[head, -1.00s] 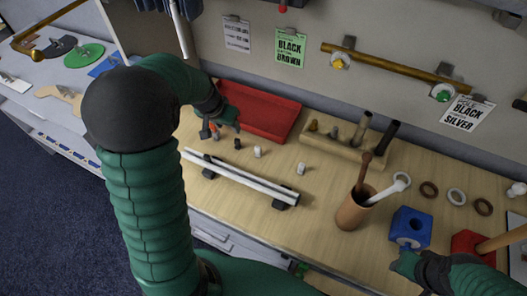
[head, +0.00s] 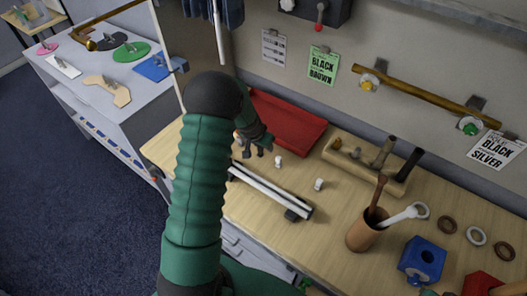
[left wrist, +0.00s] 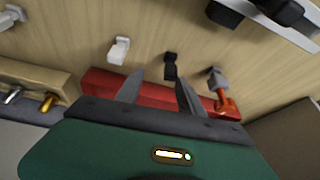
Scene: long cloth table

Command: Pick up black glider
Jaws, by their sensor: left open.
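The black glider (left wrist: 170,66) stands on the wooden table in the left wrist view, just beyond my left fingertips and nearer the right finger. My left gripper (left wrist: 160,77) is open and empty, with its two fingers apart. In the head view my left gripper (head: 261,147) is low over the table, behind the rail. I cannot clearly separate the black glider from the dark fingers there. A white glider (left wrist: 118,50) stands to the left of the black one, and it also shows in the head view (head: 279,161). My right gripper is not in view.
A red tray (head: 290,122) lies behind my left gripper. The silver rail (head: 270,190) on black supports lies in front. An orange and grey piece (left wrist: 223,98) stands right of the black glider. Another white piece (head: 319,184), a brown cup (head: 364,237) and a blue block (head: 421,262) stand rightward.

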